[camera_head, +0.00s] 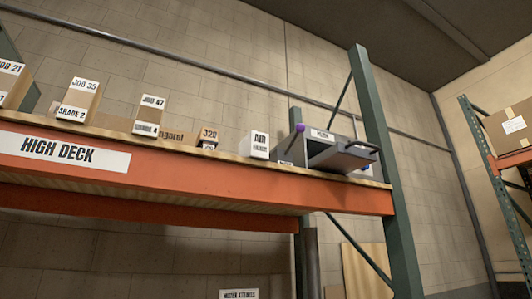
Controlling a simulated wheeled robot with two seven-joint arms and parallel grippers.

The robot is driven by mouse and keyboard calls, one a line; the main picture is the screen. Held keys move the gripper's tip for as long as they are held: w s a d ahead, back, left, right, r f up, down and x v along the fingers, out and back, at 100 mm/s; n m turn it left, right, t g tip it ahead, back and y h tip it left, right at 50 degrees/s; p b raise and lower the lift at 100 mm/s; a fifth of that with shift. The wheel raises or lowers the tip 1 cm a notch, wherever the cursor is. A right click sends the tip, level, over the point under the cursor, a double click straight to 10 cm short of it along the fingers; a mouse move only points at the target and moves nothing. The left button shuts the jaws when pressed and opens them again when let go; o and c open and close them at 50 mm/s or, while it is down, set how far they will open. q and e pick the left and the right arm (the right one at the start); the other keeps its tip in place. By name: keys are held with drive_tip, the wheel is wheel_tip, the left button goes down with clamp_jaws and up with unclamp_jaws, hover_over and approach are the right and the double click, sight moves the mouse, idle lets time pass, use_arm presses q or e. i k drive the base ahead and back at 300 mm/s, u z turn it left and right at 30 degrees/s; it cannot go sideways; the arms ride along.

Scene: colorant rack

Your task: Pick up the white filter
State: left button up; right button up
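A white box (259,145) with dark print, too small to read surely, stands upright on the high deck shelf (230,174). Neither of my grippers is in view.
An orange beam (250,185) fronts the deck.

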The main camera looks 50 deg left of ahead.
sight(255, 145)
drive_tip(key=u, duration=0.05)
drive_tip(key=i, duration=3.05)
drive_tip(key=u, duration=3.75)
